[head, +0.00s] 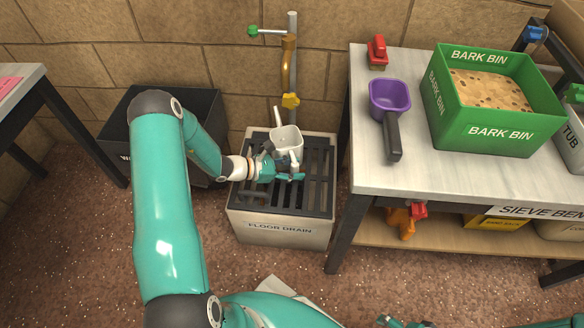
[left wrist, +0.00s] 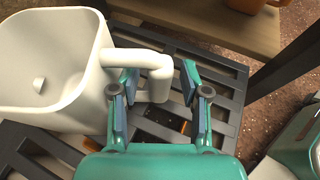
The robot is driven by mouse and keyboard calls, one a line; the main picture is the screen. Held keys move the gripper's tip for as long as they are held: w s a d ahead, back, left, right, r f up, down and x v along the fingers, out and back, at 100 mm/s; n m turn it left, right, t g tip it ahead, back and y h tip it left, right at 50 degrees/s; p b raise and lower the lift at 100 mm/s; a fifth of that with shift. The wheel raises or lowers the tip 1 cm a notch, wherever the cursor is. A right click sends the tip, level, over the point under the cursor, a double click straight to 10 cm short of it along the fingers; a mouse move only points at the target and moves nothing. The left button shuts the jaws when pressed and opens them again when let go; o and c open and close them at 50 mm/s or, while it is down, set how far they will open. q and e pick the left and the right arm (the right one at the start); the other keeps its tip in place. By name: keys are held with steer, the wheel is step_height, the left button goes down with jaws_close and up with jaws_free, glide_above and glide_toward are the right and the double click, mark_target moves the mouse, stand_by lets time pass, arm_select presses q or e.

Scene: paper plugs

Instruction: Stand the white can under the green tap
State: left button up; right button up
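The white can (head: 286,139) is upright over the dark grate of the floor drain (head: 278,230), below the yellow tap (head: 290,101). The green tap (head: 254,31) sticks out left near the top of the grey standpipe. My left gripper (head: 290,174) is at the near side of the can. In the left wrist view, the can (left wrist: 45,75) is at the left, and its handle end lies between the open fingers of my left gripper (left wrist: 160,95), with a gap on the right-finger side. Only a bit of my right gripper (head: 392,322) shows at the bottom edge.
A bench (head: 365,160) at the right holds a purple scoop (head: 390,97), a red object (head: 377,52) and a green bark bin (head: 500,138). A black bin (head: 205,105) stands left of the drain, partly behind my left arm. A brick wall is behind.

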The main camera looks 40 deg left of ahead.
arm_select(q)
steer(key=shift+r, duration=0.15)
steer(key=shift+s+a+r, duration=0.15)
steer(key=shift+s+a, duration=0.1)
steer(key=shift+s, duration=0.05)
steer(key=p+v, duration=0.3)
steer(key=v, duration=0.8)
steer(key=s+d+f+m+g+y, duration=0.1)
steer(key=s+d+f+m+g, duration=0.2)
steer(key=d+m, duration=0.6)
steer(key=s+d+f+m+g+y, duration=0.1)
steer(key=s+d+f+m+g, duration=0.1)
steer(key=d+m, duration=0.7)
steer(key=s+d+f+m+g+y, duration=0.1)
steer(key=s+d+f+m+g, duration=0.2)
steer(key=s+d+m+g, duration=0.2)
steer(key=s+d+m, duration=0.1)
steer(key=d+m, duration=0.2)
steer(key=d, duration=0.2)
steer(key=shift+s+d+f+m+y, duration=0.15)
steer(key=shift+d+f+m+y, duration=0.1)
steer(key=shift+f+m+y, duration=0.15)
